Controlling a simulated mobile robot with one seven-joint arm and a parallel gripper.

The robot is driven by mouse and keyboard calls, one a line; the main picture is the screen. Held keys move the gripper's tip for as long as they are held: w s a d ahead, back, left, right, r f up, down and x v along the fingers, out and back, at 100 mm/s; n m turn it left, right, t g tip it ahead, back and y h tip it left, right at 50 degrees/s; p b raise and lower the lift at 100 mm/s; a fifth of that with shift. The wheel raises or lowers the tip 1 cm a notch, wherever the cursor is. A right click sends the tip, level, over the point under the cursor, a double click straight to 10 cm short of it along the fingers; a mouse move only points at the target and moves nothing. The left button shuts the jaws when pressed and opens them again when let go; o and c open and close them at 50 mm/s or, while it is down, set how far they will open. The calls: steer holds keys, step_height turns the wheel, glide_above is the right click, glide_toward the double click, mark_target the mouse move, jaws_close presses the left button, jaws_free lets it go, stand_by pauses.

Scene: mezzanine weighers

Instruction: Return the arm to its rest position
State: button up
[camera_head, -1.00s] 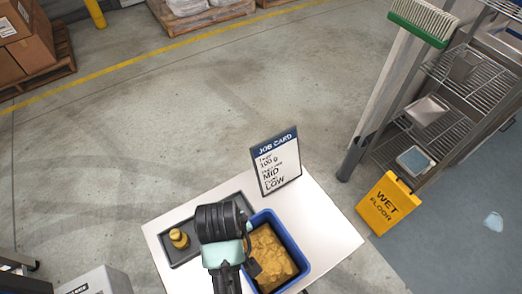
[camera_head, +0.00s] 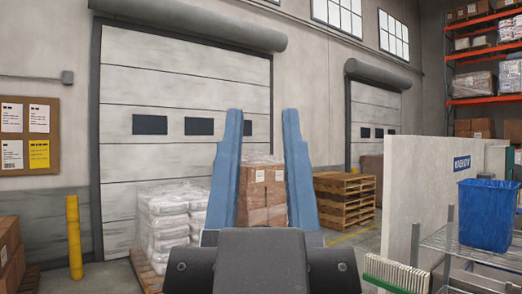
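My gripper (camera_head: 262,115) stands upright in the middle of the view. Its two blue fingers point up and are spread apart. It is open, with nothing held between the fingers; the brown boxes seen through the gap are far behind it. The dark end of my arm shows below it at the bottom edge. The rest of the arm is hidden.
A wire rack (camera_head: 478,250) with a blue bin (camera_head: 487,214) stands at the right, near a green-backed brush (camera_head: 396,273) and a pale partition (camera_head: 415,195). Farther back are white sacks (camera_head: 172,222), wooden pallets (camera_head: 345,200) and a yellow post (camera_head: 74,237).

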step_height(320, 180, down, 6)
steer(key=b, duration=0.6)
steer(key=shift+a+f, duration=0.15)
steer(key=shift+f, duration=0.1)
